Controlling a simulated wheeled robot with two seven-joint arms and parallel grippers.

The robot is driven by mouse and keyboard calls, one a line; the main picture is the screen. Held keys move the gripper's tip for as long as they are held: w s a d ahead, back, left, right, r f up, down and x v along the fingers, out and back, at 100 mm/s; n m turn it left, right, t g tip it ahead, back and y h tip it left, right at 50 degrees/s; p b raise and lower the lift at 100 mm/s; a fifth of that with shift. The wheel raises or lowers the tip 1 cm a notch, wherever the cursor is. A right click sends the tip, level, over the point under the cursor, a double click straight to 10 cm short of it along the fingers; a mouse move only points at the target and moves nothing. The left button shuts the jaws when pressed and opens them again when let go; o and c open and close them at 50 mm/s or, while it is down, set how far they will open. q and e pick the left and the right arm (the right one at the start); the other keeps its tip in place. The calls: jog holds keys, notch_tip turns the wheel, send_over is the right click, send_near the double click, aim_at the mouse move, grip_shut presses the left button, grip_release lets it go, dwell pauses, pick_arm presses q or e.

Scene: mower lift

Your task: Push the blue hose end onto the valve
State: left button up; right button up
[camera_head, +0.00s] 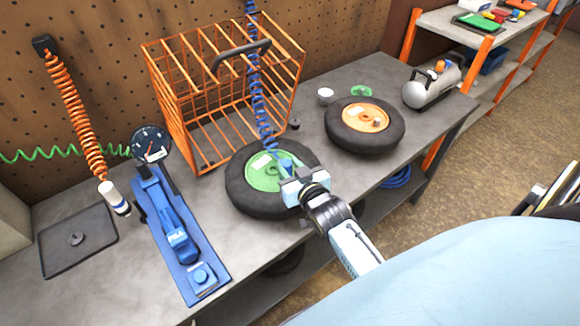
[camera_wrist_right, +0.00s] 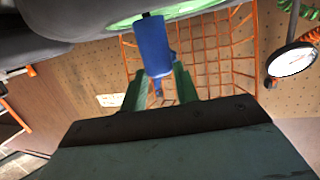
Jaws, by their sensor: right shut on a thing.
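The blue hose end (camera_head: 286,163) is held by my right gripper (camera_head: 292,172) over the wheel with the green hub (camera_head: 264,175). In the right wrist view the blue hose end (camera_wrist_right: 153,45) stands between the two green fingers of the right gripper (camera_wrist_right: 159,84), its far end against or very near the green hub (camera_wrist_right: 180,11). The blue coiled hose (camera_head: 258,100) runs up from it in front of the orange cage. The valve is not visible; whether the hose end touches it, I cannot tell. My left gripper is not in view.
An orange wire cage (camera_head: 180,105) stands behind the wheel. A wheel with an orange hub (camera_head: 365,117) lies to the right, before a silver air tank (camera_head: 432,87). A blue foot pump (camera_head: 180,235) with a gauge (camera_head: 150,143), an orange coiled hose (camera_head: 73,100) and a dark tray (camera_head: 95,255) are left.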

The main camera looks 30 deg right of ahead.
jog(key=shift+f+b, duration=0.3)
jog(key=shift+f, duration=0.1)
jog(key=o, duration=0.8)
jog(key=shift+p+v, duration=1.95)
jog(key=shift+v, duration=0.95)
jog(key=p+v, duration=0.2)
jog(key=v, duration=0.3)
jog(key=shift+s+p, duration=0.15)
jog(key=shift+p, duration=0.2)
